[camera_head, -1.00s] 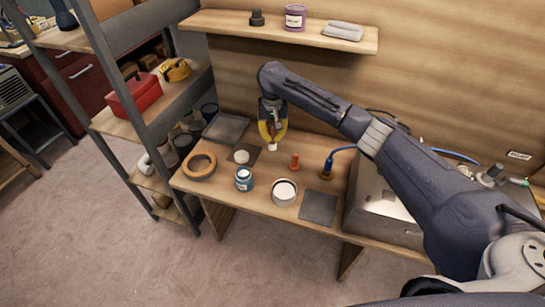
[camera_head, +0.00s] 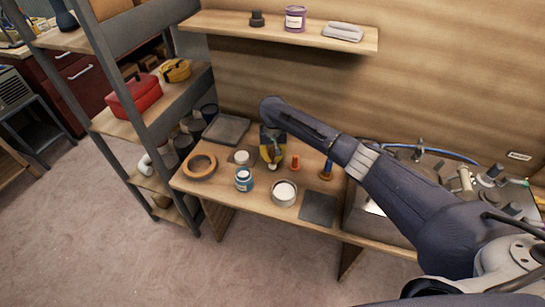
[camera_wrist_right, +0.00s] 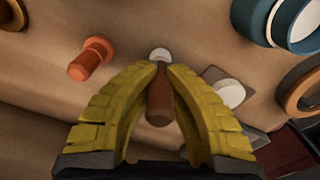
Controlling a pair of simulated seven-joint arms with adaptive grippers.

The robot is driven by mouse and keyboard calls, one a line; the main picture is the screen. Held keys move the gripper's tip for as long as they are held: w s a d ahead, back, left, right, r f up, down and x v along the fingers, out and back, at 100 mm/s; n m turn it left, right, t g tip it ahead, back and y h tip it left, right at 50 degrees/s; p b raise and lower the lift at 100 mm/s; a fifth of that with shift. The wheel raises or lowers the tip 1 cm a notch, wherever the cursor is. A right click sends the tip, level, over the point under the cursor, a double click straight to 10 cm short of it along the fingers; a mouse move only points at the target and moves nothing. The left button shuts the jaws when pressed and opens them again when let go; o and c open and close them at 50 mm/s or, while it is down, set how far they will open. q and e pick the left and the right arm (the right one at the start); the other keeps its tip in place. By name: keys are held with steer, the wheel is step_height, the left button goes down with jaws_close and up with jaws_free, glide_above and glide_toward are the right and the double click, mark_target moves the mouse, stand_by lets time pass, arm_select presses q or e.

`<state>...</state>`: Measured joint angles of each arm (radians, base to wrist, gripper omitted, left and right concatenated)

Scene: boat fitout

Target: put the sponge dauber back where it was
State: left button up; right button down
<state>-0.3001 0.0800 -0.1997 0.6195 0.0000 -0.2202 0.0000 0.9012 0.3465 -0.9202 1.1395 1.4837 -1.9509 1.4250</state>
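The sponge dauber has a brown handle (camera_wrist_right: 159,100) and a small white tip (camera_wrist_right: 160,54). My right gripper (camera_head: 272,163) is low over the bench, and its yellow fingers close around the handle in the right wrist view (camera_wrist_right: 161,68). The white tip points away from the gripper toward the bench; I cannot tell whether it touches. In the head view the fingers hide most of the dauber. A small dark mat (camera_head: 233,159) with a white round piece (camera_head: 241,157) lies just left of the gripper. My left gripper is not in view.
An orange-red peg (camera_head: 295,162) and a blue-handled thing (camera_head: 327,169) stand right of the gripper. A blue jar (camera_head: 244,180), an open white can (camera_head: 284,194) and an orange ring (camera_head: 199,167) are nearer the front. A grey tray (camera_head: 227,130) lies behind left.

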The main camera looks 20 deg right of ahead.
steer(key=shift+f, duration=0.15)
steer(key=c, duration=1.6)
jaws_free()
step_height(320, 180, up, 12)
steer(key=shift+r, duration=0.2)
steer(key=shift+a, duration=0.1)
